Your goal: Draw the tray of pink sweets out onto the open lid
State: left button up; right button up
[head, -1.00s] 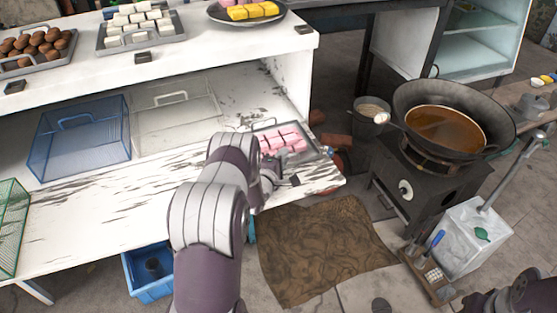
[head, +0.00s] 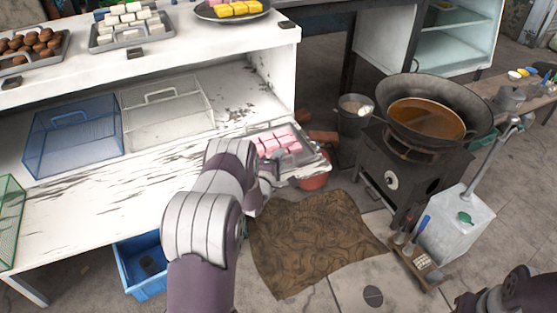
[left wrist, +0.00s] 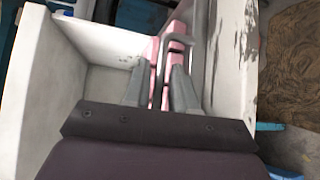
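The metal tray (head: 312,159) holds rows of pink sweets (head: 277,143) and lies at the right end of the weathered lower white surface (head: 120,205), its right side near that surface's edge. My left gripper (head: 270,172) is at the tray's near side, partly hidden by my forearm. In the left wrist view its two fingers (left wrist: 160,88) stand on either side of the tray's grey handle (left wrist: 178,40), with pink sweets beyond. The fingers appear shut on this handle. My right arm shows at the lower right; its fingers are not clear.
A blue mesh cover (head: 72,135) and a clear one (head: 168,108) stand left on the surface. A red bowl (head: 314,183) is below the tray's right side. A wok of brown liquid (head: 425,118) sits on a stove at right. Brown sacking (head: 315,240) lies on the floor.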

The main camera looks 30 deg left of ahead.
pick_arm(q)
jog(key=shift+o, duration=0.9)
jog(key=shift+f, duration=0.1)
jog(key=shift+s, duration=0.2)
jog(key=v, duration=1.2)
jog(key=shift+s+d, duration=0.1)
jog(key=shift+s, duration=0.05)
